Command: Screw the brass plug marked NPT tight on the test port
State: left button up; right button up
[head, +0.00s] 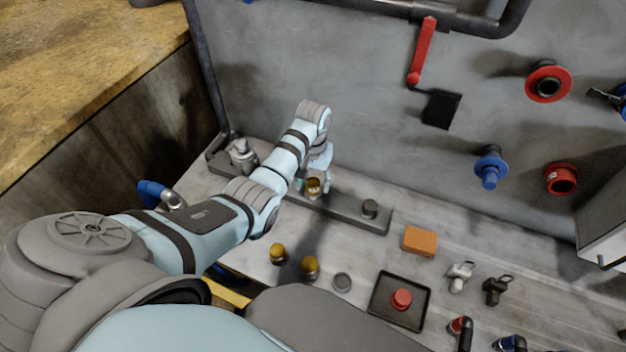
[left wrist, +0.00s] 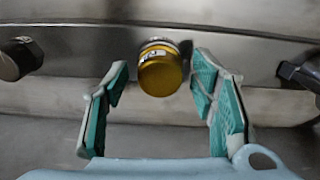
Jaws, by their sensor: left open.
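A brass plug (head: 313,187) is at the grey metal bar (head: 340,209), in the middle of the head view. In the left wrist view, the gold-coloured plug (left wrist: 160,73) sits against the bar at a silvery collar that I take for the test port. A small pale label shows on the plug, too small to read. My left gripper (head: 319,176) is open over the plug. In the left wrist view, its two teal-padded fingers (left wrist: 160,88) stand on either side of the plug with gaps. My right gripper is not in view.
Two other brass plugs (head: 278,253) (head: 309,267) and a grey disc (head: 342,282) stand in front. An orange block (head: 420,240), a red button in a black tray (head: 401,299) and two small fittings (head: 460,275) are at right. A grey wall (head: 350,90) rises behind the bar.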

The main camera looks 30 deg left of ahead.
pick_arm(q)
jog(key=n, duration=1)
jog(key=shift+n, duration=0.3)
jog(key=n, duration=0.4)
jog(key=c, duration=1.1)
jog(key=o, duration=0.3)
grip_shut()
jog(key=m, duration=0.5)
